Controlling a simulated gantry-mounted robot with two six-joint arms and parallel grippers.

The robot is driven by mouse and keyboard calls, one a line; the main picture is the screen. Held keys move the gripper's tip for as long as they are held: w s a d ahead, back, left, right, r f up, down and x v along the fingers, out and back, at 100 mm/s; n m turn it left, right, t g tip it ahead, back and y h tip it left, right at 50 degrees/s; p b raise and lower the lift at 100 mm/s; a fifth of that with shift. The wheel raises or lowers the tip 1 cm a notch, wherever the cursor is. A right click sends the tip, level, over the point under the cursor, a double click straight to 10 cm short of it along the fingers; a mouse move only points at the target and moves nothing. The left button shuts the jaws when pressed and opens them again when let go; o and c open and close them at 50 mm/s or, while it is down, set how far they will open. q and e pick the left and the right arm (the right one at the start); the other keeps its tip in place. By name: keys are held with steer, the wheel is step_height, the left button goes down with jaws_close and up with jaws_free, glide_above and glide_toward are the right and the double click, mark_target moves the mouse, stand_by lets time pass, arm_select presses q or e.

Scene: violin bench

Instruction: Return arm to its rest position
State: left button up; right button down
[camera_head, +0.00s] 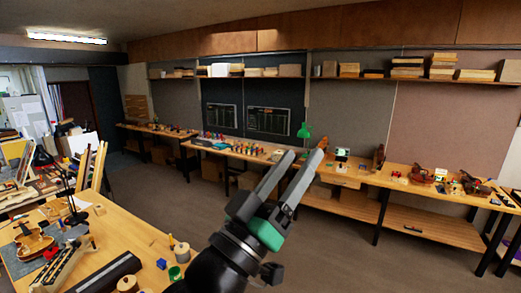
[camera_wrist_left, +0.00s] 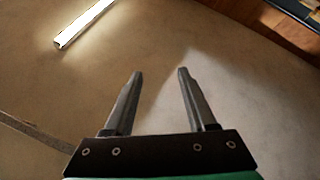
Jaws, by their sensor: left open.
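My left gripper (camera_head: 302,165) is raised in the middle of the head view, with its fingers pointing up and to the right. Its two grey fingers are parallel and apart, with nothing between them. In the left wrist view the open fingers (camera_wrist_left: 155,75) point toward the bare ceiling and touch nothing. My right gripper is not in either view.
A wooden bench (camera_head: 130,225) at the lower left holds a violin (camera_head: 33,244), a black lamp (camera_head: 72,200) and small items. A long bench (camera_head: 345,180) with tools runs along the back wall. Open floor (camera_head: 330,240) lies between them. A ceiling light (camera_wrist_left: 83,24) shows above.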

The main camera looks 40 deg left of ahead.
arm_select(q)
steer(key=s+d+r+m+t+h, duration=0.2)
steer(key=s+r+m, duration=0.3)
steer(key=s, duration=0.6)
steer(key=shift+s+d+r+t, duration=0.2)
steer(key=shift+d+r+t, duration=0.4)
steer(key=shift+r+t, duration=0.15)
